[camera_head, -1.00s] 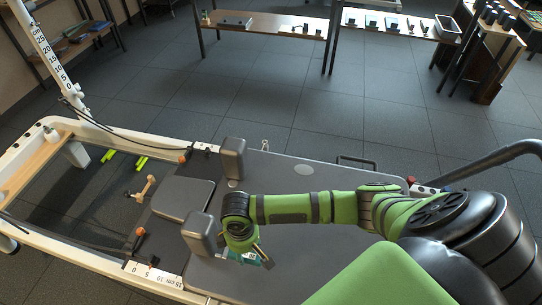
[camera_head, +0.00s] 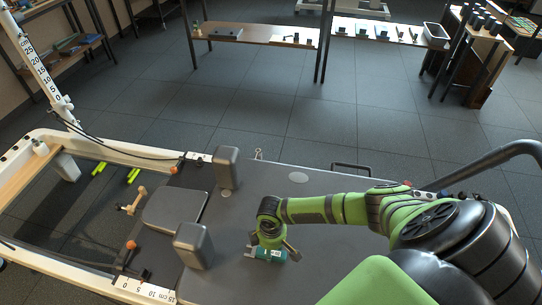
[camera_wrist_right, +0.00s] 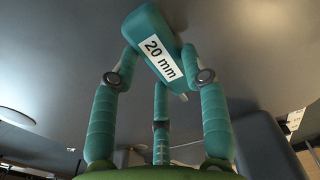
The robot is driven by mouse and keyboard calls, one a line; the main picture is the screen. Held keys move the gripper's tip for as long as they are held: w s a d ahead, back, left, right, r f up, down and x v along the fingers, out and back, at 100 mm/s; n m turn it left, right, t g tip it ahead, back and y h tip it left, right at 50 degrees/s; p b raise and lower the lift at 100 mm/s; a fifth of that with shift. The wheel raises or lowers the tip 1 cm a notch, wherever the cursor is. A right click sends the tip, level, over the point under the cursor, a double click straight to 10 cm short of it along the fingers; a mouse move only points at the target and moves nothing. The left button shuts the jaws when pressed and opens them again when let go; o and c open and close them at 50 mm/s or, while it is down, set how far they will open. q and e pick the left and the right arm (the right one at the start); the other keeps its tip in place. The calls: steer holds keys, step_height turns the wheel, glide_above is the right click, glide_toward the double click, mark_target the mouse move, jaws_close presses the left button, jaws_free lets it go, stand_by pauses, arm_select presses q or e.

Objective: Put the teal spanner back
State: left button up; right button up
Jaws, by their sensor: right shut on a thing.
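The teal spanner (camera_head: 266,254) is in my right gripper (camera_head: 273,247), over the grey padded carriage (camera_head: 325,222) of the reformer. In the right wrist view the teal piece (camera_wrist_right: 150,28) has a white "20 mm" label, and the fingers (camera_wrist_right: 158,62) are closed against its sides. It is tilted in that view, with a small metal tip low at its right. Only its teal body shows well; most of the rest is hidden. I cannot tell whether it touches the pad. My left gripper is out of view.
Two upright grey shoulder blocks (camera_head: 227,167) and (camera_head: 193,244) and a headrest (camera_head: 174,208) stand left of my gripper. A white reformer frame edge (camera_head: 55,268) runs along the front. A far white-topped table (camera_head: 350,27) holds several small tools; floor lies between.

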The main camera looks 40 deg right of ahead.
steer(key=o, duration=1.3)
steer(key=shift+f, duration=0.1)
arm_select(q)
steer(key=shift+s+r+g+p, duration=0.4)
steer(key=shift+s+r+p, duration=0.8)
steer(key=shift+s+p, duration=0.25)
arm_select(e)
step_height(320, 180, up, 12)
